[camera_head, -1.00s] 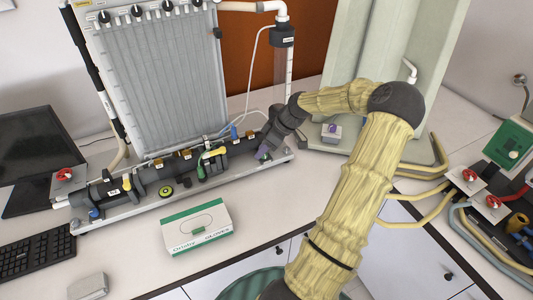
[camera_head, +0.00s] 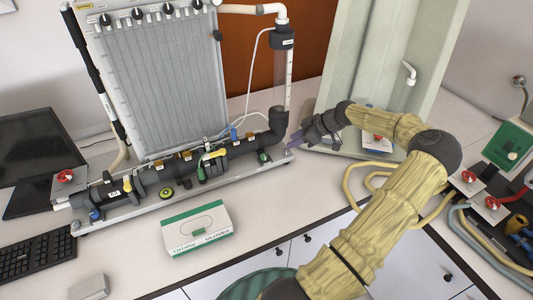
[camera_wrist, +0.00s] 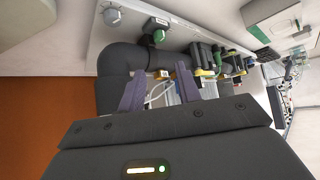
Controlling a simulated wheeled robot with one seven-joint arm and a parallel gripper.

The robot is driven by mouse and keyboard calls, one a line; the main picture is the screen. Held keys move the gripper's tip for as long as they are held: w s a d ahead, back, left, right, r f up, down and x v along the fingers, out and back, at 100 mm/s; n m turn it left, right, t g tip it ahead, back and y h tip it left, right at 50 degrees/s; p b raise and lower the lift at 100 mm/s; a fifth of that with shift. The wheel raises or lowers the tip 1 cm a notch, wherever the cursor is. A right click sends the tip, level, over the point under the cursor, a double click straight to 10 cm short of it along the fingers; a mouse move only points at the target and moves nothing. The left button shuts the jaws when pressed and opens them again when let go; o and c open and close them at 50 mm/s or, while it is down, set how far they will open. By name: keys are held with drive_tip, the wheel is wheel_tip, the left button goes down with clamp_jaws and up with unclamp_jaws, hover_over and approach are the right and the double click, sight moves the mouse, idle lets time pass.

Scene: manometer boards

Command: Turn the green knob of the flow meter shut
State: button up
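The flow meter is a clear upright tube (camera_head: 284,75) that joins a black elbow pipe (camera_head: 277,120) at the right end of the manometer board. A green knob (camera_head: 263,157) sits low on the front of the black pipework near that elbow. It also shows in the wrist view (camera_wrist: 158,36), above the gap between my fingers. My gripper (camera_head: 291,144) is just right of the elbow pipe. In the wrist view its two purple fingers (camera_wrist: 160,92) are spread apart with nothing held between them. The green knob is apart from the fingers.
A glove box (camera_head: 197,228) lies on the counter in front of the board. Other valves line the pipe, among them a longer green handle (camera_head: 201,172). A pale cabinet (camera_head: 345,70) stands behind my arm. Yellow hoses (camera_head: 352,190) and red-knobbed fittings (camera_head: 469,178) are at right.

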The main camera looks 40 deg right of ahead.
sight(264, 155)
drive_tip(key=p+x, duration=0.5)
drive_tip(key=x, duration=0.9)
drive_tip(key=shift+w, duration=0.15)
drive_tip(key=shift+w+a+f, duration=0.15)
drive_tip(key=shift+w+f, duration=0.05)
drive_tip(key=shift+f, duration=0.2)
drive_tip(key=c, duration=0.7)
